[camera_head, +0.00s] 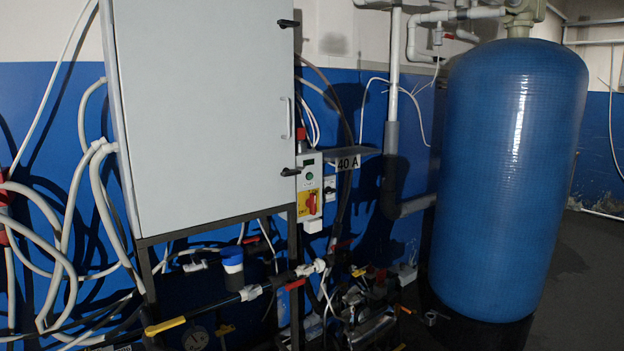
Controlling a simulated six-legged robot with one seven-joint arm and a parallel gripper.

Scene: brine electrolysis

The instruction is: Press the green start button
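A small control box (303,193) is mounted at the right edge of the large grey cabinet. A small round green button (309,176) shows on its upper part. Below it is a red rotary switch (312,203) on a yellow plate. A red piece (302,133) sticks up just above the box.
The grey cabinet (205,110) has a shut door with black latches. A tall blue tank (512,180) stands at the right. Hoses (70,220) hang at the left. Pipes, valves and a yellow lever (165,326) fill the low front. Dark floor (590,270) is clear at far right.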

